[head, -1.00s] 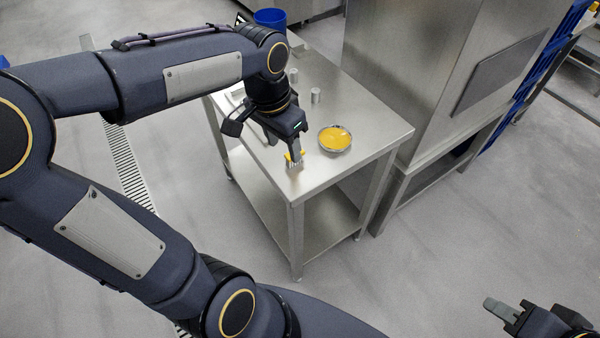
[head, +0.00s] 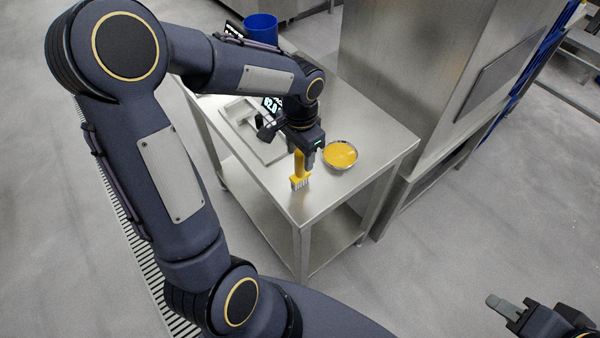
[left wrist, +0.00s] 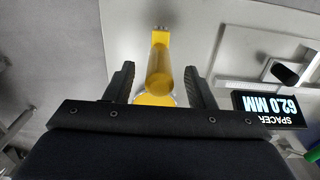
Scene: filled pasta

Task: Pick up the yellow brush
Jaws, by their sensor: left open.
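The yellow brush (head: 301,168) is on the steel table near its front corner, bristles towards the front edge. Its upper end is hidden by my left gripper (head: 304,158). In the left wrist view, the brush (left wrist: 159,72) lies between the two dark fingers of the open left gripper (left wrist: 160,76). Gaps show on both sides, so the fingers do not appear to touch it. My right gripper (head: 505,308) is at the lower right, away from the table; its jaw opening is unclear.
A bowl of yellow filling (head: 340,155) stands just right of the left gripper. A metal tray (head: 268,152) and a black display reading "SPACER 62.0 MM" (left wrist: 268,109) are beside it. A blue container (head: 261,27) is behind. A tall steel cabinet (head: 410,80) borders the table's right side.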

